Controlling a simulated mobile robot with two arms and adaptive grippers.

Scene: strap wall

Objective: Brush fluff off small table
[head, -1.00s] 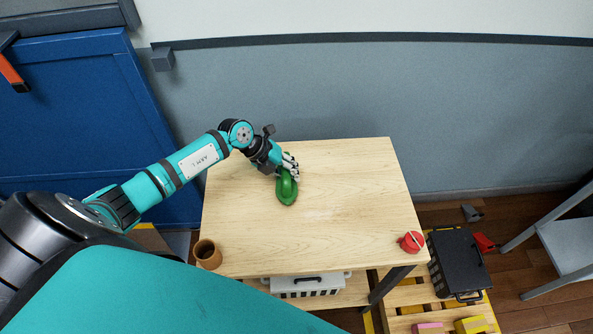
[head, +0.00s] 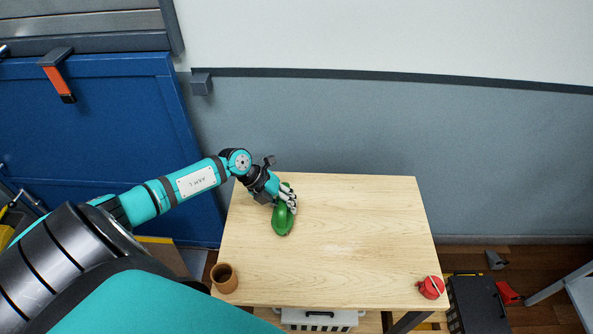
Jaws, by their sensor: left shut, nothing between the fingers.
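The small table (head: 370,215) has a pale wooden top. A green rounded object (head: 283,220), which looks like the brush, lies on its left half. My left gripper (head: 288,199) is at the far end of this object, over or against it. Its fingers look shut, and they hide part of the object. I cannot tell if they touch it. A faint pale patch (head: 340,247) near the middle of the top may be fluff, too faint to be sure. My right gripper is not in view.
A brown cup (head: 224,278) stands at the table's front left corner. A red round item (head: 431,287) sits at the front right corner. A grey wall (head: 330,130) rises behind the table. A black case (head: 477,305) is at the right of the table.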

